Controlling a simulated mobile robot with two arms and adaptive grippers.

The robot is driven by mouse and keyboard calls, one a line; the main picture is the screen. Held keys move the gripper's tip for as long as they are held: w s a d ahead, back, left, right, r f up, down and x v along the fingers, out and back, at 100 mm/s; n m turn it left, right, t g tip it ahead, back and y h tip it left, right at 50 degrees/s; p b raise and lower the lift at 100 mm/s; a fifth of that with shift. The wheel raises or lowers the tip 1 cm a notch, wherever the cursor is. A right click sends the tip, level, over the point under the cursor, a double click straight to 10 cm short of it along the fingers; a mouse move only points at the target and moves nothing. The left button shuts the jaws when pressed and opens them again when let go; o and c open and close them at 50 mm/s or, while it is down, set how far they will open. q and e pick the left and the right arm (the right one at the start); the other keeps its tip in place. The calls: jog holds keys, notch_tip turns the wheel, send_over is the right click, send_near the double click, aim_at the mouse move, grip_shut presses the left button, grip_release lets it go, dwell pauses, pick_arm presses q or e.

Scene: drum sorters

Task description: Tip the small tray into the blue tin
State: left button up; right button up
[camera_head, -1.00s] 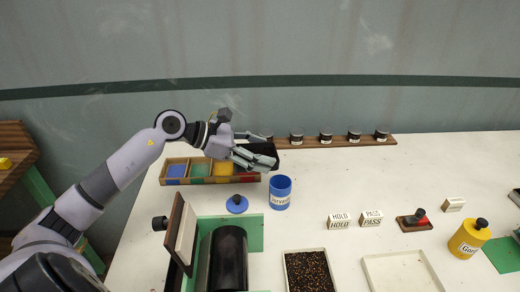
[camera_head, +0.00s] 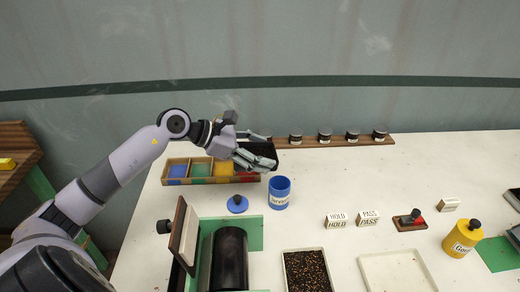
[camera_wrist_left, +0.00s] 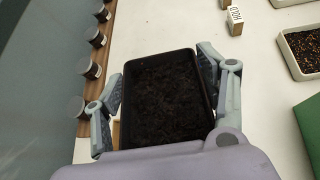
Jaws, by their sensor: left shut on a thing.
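My left gripper (camera_head: 256,154) is shut on the small black tray (camera_head: 264,149). In the left wrist view the tray (camera_wrist_left: 165,95) sits between the two fingers (camera_wrist_left: 163,93) and is filled with dark, fine material. The tin does not show in the left wrist view. My right gripper is in neither view.
A divided wooden box (camera_head: 190,180) with coloured compartments lies left of the tin. A blue knobbed lid (camera_head: 237,204) and a black drum (camera_head: 230,258) are in front. Several dark jars stand on a wooden rack (camera_head: 308,144) behind. Trays of seeds (camera_head: 306,251) and HOLD/PASS blocks (camera_head: 337,222) sit to the right.

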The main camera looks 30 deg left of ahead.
pick_arm(q)
jog(key=shift+d+r+m+y+p, duration=0.1)
jog(key=shift+r+m+y+p, duration=0.25)
jog(key=shift+p, duration=0.8)
jog(key=shift+d+r+m+y+p, duration=0.25)
jog(key=shift+y+p, duration=0.4)
jog(key=shift+p, duration=0.8)
jog(key=shift+d+r+m+g+y+p, duration=0.3)
jog(key=shift+y+p, duration=0.5)
jog(key=shift+p, duration=0.95)
jog(key=shift+d+r+m+y+p, duration=0.3)
jog(key=shift+m+y+p, duration=0.5)
jog(key=shift+p, duration=1.1)
jog(key=shift+d+r+m+y+p, duration=0.1)
jog(key=shift+d+m+y+p, duration=0.35)
jog(key=shift+y+p, duration=1.1)
jog(key=shift+d, duration=0.2)
jog(key=shift+d+y+b, duration=0.2)
jog(key=shift+y+b, duration=0.05)
jog(key=shift+b, duration=0.15)
jog(key=shift+d+y+b, duration=0.25)
jog(key=shift+y+b, duration=0.15)
jog(key=shift+b, duration=0.05)
jog(key=shift+d+f+m+y+b, duration=0.25)
jog(key=shift+m+y+b, duration=0.15)
jog(key=shift+b, duration=0.85)
